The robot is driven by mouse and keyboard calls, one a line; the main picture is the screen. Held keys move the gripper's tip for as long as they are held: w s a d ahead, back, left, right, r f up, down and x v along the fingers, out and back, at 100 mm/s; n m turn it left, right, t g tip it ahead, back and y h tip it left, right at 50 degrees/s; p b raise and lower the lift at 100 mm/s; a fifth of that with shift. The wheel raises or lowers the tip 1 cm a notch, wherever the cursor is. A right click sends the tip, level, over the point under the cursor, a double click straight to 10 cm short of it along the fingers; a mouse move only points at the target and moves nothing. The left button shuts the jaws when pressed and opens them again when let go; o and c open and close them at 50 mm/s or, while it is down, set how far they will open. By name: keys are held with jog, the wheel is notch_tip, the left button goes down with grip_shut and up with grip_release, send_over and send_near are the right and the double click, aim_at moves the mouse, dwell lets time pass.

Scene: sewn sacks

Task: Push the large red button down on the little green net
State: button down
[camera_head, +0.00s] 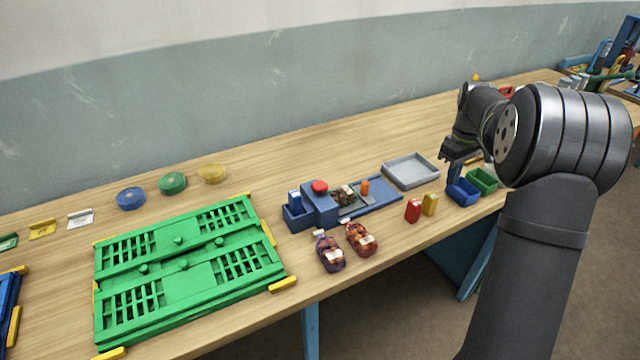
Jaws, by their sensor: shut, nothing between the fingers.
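The large red button (320,187) sits on top of a blue block on the blue sealing device (382,203). It stands up from the block. A small dark, greenish-brown net sack (344,193) lies on the device's grey plate just right of the button; its exact colour is hard to tell. My gripper (457,168) is at the right, well away from the button, above the table near the small blue and green bins. It is shut and holds nothing; its fingertips are partly hidden and small in view.
A purple net sack (330,252) and a red net sack (361,240) lie in front of the device. A grey tray (411,171) is behind, right. Red (413,210) and yellow (430,204) blocks, a blue bin (463,192) and a green bin (482,180) stand right. Green panels (185,268) fill the left.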

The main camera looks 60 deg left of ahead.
jog(key=s+a+r, duration=0.4)
jog(key=s+a, duration=0.7)
jog(key=s, duration=0.3)
jog(key=h, duration=0.1)
send_near(320, 184)
jog(key=shift+s+r, duration=0.15)
jog(key=shift+r, duration=0.2)
jog(key=shift+f, duration=0.15)
jog(key=shift+d+f, duration=0.2)
jog(key=shift+f, duration=1.5)
jog(key=shift+d+f, duration=0.15)
jog(key=shift+f, duration=1.5)
